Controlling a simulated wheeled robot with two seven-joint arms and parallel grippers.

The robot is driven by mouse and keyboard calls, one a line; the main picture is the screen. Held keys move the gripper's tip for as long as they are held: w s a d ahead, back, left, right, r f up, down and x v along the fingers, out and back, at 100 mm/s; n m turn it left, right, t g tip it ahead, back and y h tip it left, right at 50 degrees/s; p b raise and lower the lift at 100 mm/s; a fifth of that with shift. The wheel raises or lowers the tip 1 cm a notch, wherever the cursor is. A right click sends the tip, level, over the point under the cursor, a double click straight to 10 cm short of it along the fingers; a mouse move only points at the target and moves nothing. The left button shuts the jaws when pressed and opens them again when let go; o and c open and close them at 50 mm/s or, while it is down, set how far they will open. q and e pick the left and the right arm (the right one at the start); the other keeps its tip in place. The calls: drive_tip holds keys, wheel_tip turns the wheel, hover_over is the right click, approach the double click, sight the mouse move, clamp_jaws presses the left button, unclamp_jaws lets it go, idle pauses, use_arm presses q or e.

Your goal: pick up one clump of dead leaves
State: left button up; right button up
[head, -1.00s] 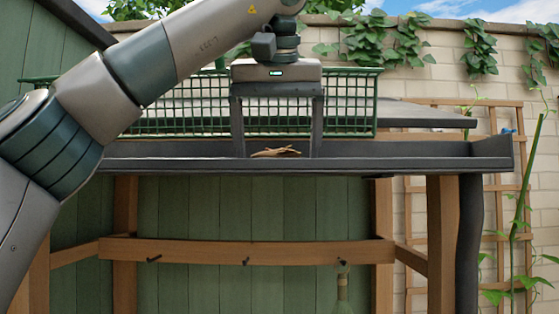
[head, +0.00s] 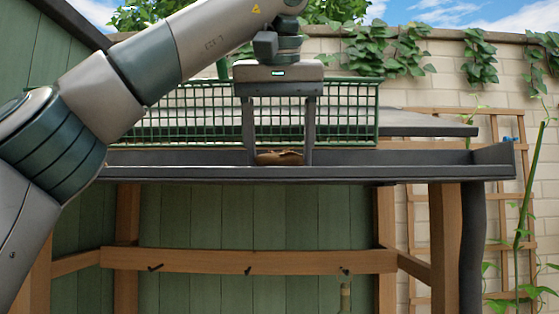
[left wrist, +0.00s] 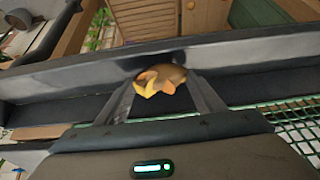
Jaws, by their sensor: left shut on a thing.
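My left gripper (head: 279,158) points down and is shut on the clump, with one finger on each side. In the left wrist view the clump (left wrist: 160,79) looks tan with a yellow part, between the fingertips of my left gripper (left wrist: 162,88). The tray lip hides the clump's underside in the head view, so I cannot tell whether it touches the tray floor. My right gripper is not in view.
The tray's raised front lip lies just in front of the fingers. The tray to the right (head: 430,158) looks clear. A wooden rail with hooks (head: 200,260) runs below.

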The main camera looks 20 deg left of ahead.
use_arm(q)
drive_tip(key=shift+r, duration=2.85)
drive_tip(key=shift+s+r, duration=0.1)
drive_tip(key=shift+r, duration=0.05)
drive_tip(key=s+d, duration=0.2)
drive_tip(key=s, duration=0.7)
drive_tip(key=s+d, duration=0.3)
drive_tip(key=s, duration=0.6)
drive_tip(key=shift+s+d+b, duration=0.15)
drive_tip(key=shift+s+b, duration=0.05)
drive_tip(key=shift+b, duration=0.2)
drive_tip(key=shift+s+d, duration=0.1)
drive_tip(key=shift+s, duration=0.1)
drive_tip(key=shift+w, duration=0.15)
